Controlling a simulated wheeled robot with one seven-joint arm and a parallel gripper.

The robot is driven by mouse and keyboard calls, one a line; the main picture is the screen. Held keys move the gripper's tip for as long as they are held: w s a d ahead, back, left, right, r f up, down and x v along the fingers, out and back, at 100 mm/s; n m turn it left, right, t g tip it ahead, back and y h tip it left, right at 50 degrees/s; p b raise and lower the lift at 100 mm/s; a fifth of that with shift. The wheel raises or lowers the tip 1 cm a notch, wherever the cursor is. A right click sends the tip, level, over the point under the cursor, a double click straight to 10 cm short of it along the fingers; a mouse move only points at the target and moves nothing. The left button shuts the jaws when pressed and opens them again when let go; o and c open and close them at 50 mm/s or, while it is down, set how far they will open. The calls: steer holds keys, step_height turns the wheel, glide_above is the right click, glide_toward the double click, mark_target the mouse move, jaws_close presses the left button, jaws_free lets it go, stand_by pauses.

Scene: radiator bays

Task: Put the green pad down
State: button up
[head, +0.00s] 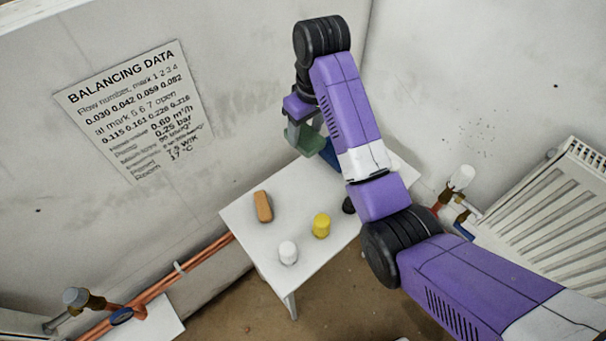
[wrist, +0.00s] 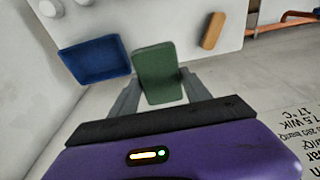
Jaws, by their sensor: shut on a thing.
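The green pad (head: 309,141) is held in the air by my gripper (head: 301,133), above the far end of the white table. In the wrist view the green pad (wrist: 158,72) sits between the two grey fingers of my gripper (wrist: 158,88), which are shut on it. The pad sticks out beyond the fingertips. A blue tray (wrist: 95,62) shows just left of the pad in the wrist view. In the head view the blue tray (head: 331,156) is partly hidden behind my arm.
On the white table (head: 241,216) are an orange block (head: 263,206), a yellow cap (head: 321,226) and a white cap (head: 288,252). A dark round thing (head: 348,205) is half hidden by my arm. A radiator (head: 560,205) and pipes stand at the right. Walls close in the corner.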

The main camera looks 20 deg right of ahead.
step_height(320, 180, down, 18)
steer(key=shift+r+b, duration=0.2)
steer(key=shift+b, duration=0.2)
steer(key=shift+f, duration=0.1)
steer(key=o, duration=1.2)
step_height(320, 180, up, 12)
steer(key=s, duration=0.1)
steer(key=shift+s+d+b, duration=0.25)
steer(key=shift+s+b, duration=0.05)
steer(key=shift+s, duration=0.05)
